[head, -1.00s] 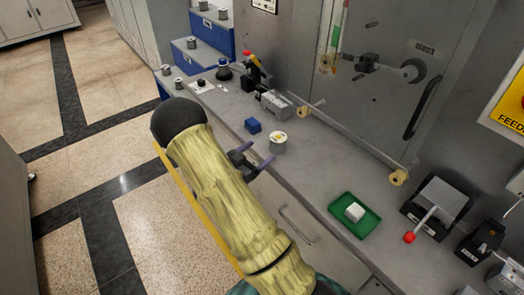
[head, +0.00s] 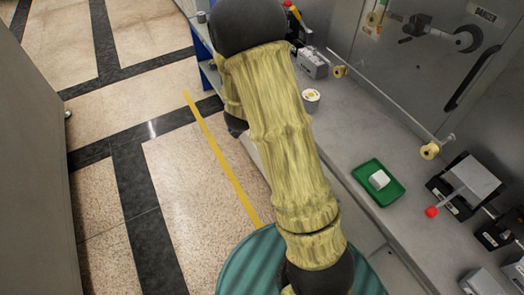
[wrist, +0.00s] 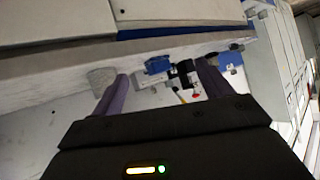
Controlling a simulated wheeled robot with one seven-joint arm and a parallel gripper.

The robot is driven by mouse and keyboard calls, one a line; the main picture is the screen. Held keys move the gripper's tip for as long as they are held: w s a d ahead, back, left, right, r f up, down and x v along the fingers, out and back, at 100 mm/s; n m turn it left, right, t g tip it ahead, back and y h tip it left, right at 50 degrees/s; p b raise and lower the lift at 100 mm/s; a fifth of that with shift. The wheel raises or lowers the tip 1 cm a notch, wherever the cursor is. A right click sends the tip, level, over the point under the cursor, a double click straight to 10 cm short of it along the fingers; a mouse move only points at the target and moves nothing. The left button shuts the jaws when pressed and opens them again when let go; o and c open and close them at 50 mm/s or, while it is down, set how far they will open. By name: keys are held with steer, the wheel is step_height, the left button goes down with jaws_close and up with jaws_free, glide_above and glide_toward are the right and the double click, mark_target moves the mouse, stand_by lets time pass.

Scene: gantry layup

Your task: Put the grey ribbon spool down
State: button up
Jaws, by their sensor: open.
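The grey ribbon spool (head: 311,98) stands upright on the grey bench, its pale top with a yellow centre facing up. In the head view it is just right of my arm, which hides part of it. My gripper is hidden behind the arm there. In the wrist view my gripper (wrist: 162,88) shows two purple fingers spread wide, with nothing held between them. A grey rounded shape (wrist: 102,77), apparently the spool, is beside the left fingertip, outside the gap; I cannot tell if they touch.
A green tray (head: 364,190) with a white block (head: 379,179) lies on the bench. A blue block (wrist: 157,65) shows beyond the fingers. Rollers (head: 430,150) project from the machine at the right. Open floor lies left of the bench.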

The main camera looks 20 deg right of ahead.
steer(key=s+a+r+n+g+y, duration=0.2)
steer(key=s+a+r+n+y, duration=0.2)
steer(key=s+a+n+y, duration=0.35)
steer(key=s+a+r+n+g, duration=0.1)
steer(key=s+g, duration=0.3)
steer(key=s, duration=1)
steer(key=shift+s+a+r+n, duration=0.15)
steer(key=shift+s+n, duration=0.2)
steer(key=shift+n, duration=0.3)
step_height(320, 180, up, 8)
steer(key=p, duration=0.8)
